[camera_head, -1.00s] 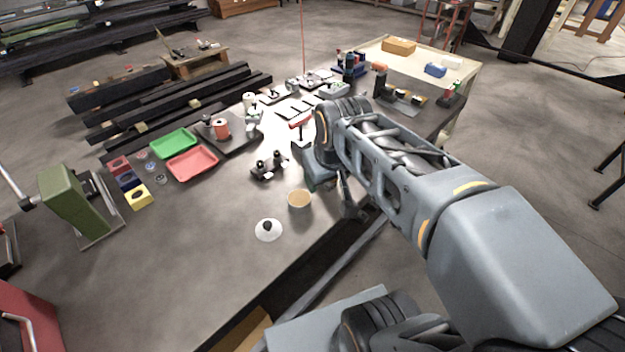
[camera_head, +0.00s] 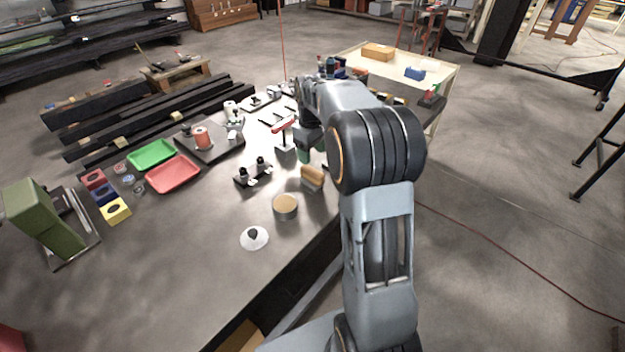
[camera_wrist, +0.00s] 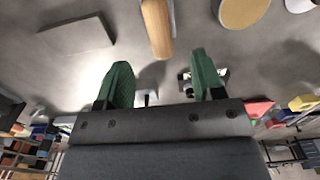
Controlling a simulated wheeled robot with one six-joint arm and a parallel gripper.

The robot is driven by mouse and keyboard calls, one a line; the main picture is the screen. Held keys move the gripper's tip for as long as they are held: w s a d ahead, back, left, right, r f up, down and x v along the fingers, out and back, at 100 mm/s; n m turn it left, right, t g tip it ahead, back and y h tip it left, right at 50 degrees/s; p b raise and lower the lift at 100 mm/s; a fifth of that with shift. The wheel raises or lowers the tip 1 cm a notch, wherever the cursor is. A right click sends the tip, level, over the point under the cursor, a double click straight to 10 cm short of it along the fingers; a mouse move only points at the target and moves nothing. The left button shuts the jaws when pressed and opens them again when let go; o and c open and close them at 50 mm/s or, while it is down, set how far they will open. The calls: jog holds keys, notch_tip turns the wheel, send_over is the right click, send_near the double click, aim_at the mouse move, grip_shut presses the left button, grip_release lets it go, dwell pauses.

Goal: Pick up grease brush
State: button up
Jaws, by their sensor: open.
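The grease brush appears to be the piece with a tan wooden body and a grey edge (camera_head: 313,177), on the bench near its front edge. In the wrist view the tan handle (camera_wrist: 157,28) lies beyond my fingertips, roughly in line with the gap between them. My gripper (camera_wrist: 160,68) has two green fingers spread apart with nothing held between them. In the head view my gripper (camera_head: 306,150) is just behind the brush, partly hidden by my arm. The brush's bristles cannot be made out.
A round tin with a tan top (camera_head: 285,207) stands beside the brush. A white disc with a dark knob (camera_head: 254,238) lies nearer. A black fixture (camera_head: 254,171) and a red-topped tool (camera_head: 284,133) stand close by. Red (camera_head: 173,173) and green (camera_head: 151,154) trays lie left.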

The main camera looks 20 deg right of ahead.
aim_at(312, 169)
jog(key=shift+f+p, duration=0.7)
jog(key=shift+f, duration=3.45)
jog(key=shift+f, duration=0.25)
jog(key=shift+c, duration=0.3)
jog(key=c, duration=1)
jog(key=shift+r, duration=0.15)
